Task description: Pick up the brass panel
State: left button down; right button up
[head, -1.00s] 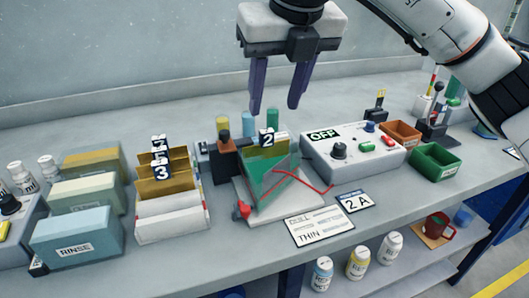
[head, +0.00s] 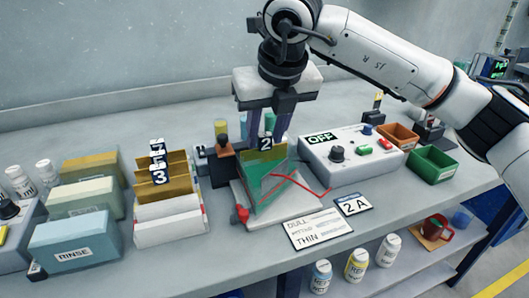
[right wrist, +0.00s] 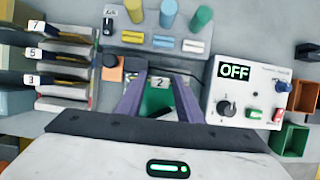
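A brass panel (head: 265,153) tagged 2 stands in the green bath (head: 262,182), its upper edge showing above the green. Its tag 2 also shows in the right wrist view (right wrist: 160,82). My right gripper (head: 266,134) is open above and around the top of this panel, fingers pointing down. In the right wrist view its purple fingers (right wrist: 160,92) lie on either side of the tag, apart. I cannot tell whether either finger touches the panel. More brass panels (head: 176,182), tagged 3, 5 and 7, stand in a white rack to the left. My left gripper is not in view.
A red lead (head: 300,182) crosses the bath's front. A RINSE tank (head: 75,245) stands at left. Cards (head: 318,228) lie in front.

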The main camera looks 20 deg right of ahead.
grip_shut()
jog(key=shift+r, duration=0.45)
notch_tip(320, 180, up, 6)
jog(key=s+b, duration=0.2)
jog(key=s, duration=1.2)
jog(key=shift+s+d, duration=0.15)
jog(key=shift+d, duration=0.05)
jog(key=shift+r, duration=0.1)
jog(key=shift+r+p, duration=0.65)
jog(key=shift+r, duration=0.05)
